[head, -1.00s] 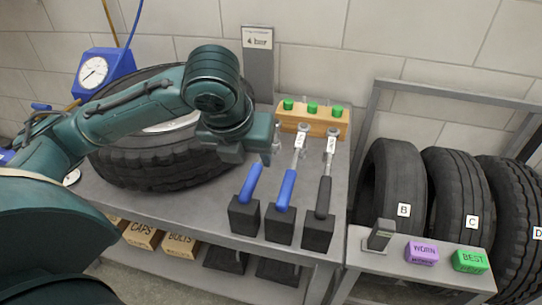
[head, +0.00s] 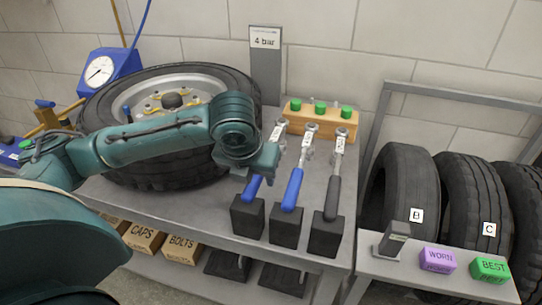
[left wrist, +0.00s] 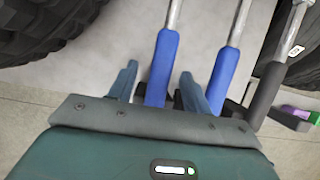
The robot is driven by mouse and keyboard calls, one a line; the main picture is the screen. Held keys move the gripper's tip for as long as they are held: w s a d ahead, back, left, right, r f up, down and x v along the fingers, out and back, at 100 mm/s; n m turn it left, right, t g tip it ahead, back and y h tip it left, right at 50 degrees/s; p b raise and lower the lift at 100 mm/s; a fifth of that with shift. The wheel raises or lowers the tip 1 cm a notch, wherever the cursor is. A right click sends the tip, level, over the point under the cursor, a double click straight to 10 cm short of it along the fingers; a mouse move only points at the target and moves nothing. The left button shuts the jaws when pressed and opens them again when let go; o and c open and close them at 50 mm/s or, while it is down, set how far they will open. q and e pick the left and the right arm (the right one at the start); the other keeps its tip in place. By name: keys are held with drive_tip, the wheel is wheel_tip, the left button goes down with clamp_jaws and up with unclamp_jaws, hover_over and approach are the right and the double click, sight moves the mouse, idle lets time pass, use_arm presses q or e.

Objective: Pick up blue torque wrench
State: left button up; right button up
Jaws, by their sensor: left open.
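Two torque wrenches with blue handles stand in black blocks on the grey bench: a left one (head: 252,188) and a middle one (head: 293,188). Their metal shafts lean back. My left gripper (head: 262,168) is open over the left blue wrench and hides part of its shaft in the head view. In the left wrist view, the left blue handle (left wrist: 162,62) lies between the spread fingers of the gripper (left wrist: 158,82). One finger is between the two blue handles; the middle one (left wrist: 223,76) is outside it. Whether the fingers touch a handle I cannot tell. My right gripper is not in view.
A dark-handled wrench (head: 332,198) stands on the right. Behind are a wooden block with green caps (head: 320,120) and a sign post (head: 265,75). A large wheel (head: 140,160) lies on the left. Racked tires (head: 405,185) and a small side table (head: 400,270) are at right.

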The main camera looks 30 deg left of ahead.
use_arm(q)
drive_tip(key=shift+x, duration=0.8)
drive_tip(key=shift+r, duration=0.1)
drive_tip(key=c, duration=1.1)
drive_tip(key=shift+r, duration=0.1)
clamp_jaws()
